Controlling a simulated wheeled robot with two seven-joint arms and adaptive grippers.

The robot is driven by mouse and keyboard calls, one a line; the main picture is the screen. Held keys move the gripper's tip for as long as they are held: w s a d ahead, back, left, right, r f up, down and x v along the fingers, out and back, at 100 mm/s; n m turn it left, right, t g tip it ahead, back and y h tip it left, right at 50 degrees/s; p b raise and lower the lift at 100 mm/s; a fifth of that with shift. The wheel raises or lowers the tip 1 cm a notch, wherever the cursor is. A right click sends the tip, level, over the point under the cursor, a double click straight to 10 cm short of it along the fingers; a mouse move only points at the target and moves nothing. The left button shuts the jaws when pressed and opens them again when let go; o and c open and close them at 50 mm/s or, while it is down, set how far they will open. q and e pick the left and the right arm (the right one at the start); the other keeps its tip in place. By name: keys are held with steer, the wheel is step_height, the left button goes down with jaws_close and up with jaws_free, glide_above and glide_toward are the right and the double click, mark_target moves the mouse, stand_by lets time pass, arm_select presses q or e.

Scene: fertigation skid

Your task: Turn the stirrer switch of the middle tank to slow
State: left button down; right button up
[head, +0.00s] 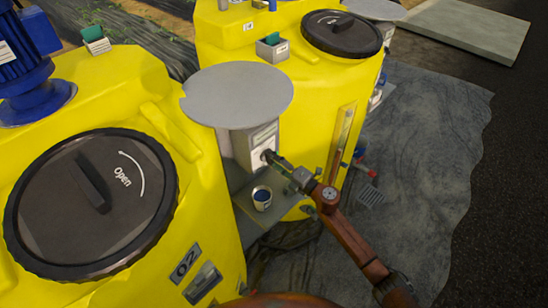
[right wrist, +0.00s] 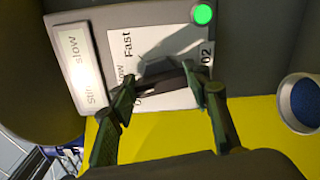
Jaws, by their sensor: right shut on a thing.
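The stirrer switch box (head: 256,146) is a grey box under a round grey cover, beside the yellow tank marked 02 (head: 214,262). My right gripper (head: 275,160) reaches its front from the lower right. In the right wrist view, the gripper (right wrist: 163,80) is shut on the dark switch knob (right wrist: 162,73), one finger on each side. A green lamp (right wrist: 203,14) is lit. My left gripper is out of view.
Another yellow tank (head: 225,38) stands behind. Grey sheeting (head: 430,160) covers open ground at right.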

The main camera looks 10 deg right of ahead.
steer(key=shift+m+p, duration=0.65)
steer(key=shift+m, duration=0.35)
steer(key=shift+f, duration=0.1)
steer(key=o, duration=1.2)
steer(key=shift+c, duration=0.2)
steer(key=v, duration=1.2)
